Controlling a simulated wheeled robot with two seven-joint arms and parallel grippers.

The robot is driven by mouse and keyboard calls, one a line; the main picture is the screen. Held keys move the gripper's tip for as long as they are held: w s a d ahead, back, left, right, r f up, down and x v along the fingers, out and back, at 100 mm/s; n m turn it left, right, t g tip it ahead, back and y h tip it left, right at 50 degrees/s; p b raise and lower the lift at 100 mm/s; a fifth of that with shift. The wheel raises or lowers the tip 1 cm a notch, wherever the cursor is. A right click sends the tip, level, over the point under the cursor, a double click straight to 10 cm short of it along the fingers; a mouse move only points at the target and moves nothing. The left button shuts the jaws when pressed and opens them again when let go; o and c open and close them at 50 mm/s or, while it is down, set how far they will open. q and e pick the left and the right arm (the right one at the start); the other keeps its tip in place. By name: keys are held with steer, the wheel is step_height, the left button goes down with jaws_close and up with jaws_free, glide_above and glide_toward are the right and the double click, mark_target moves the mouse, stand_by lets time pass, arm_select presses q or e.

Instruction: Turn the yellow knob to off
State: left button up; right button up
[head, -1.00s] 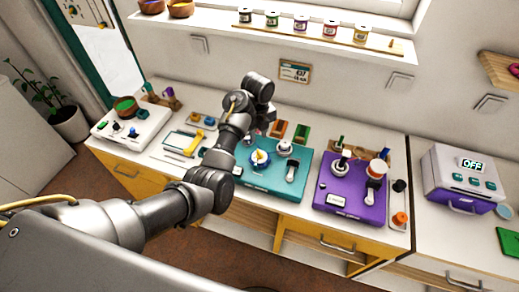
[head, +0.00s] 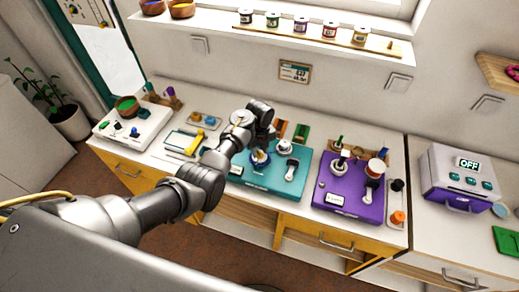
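The teal board (head: 270,183) lies on the white counter in the middle. A round dial (head: 261,160) with white and blue parts is at its left; my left gripper hides most of it, and little yellow shows there now. My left gripper (head: 259,146) is pointed down right over this dial. Its fingers are too small and covered to tell whether they touch it or are open. A white knob (head: 284,147) and a black-and-white lever (head: 291,169) are on the same board. My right gripper is not in view.
A purple board (head: 347,200) stands to the right, with a red-and-white spool (head: 376,168) on it. A white board (head: 133,132) is at the left. A grey box (head: 459,178) with an "OFF" display stands at far right. A wall shelf (head: 285,35) holds several jars.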

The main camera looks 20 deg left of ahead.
arm_select(q)
steer(key=shift+f, duration=0.2)
jaws_close()
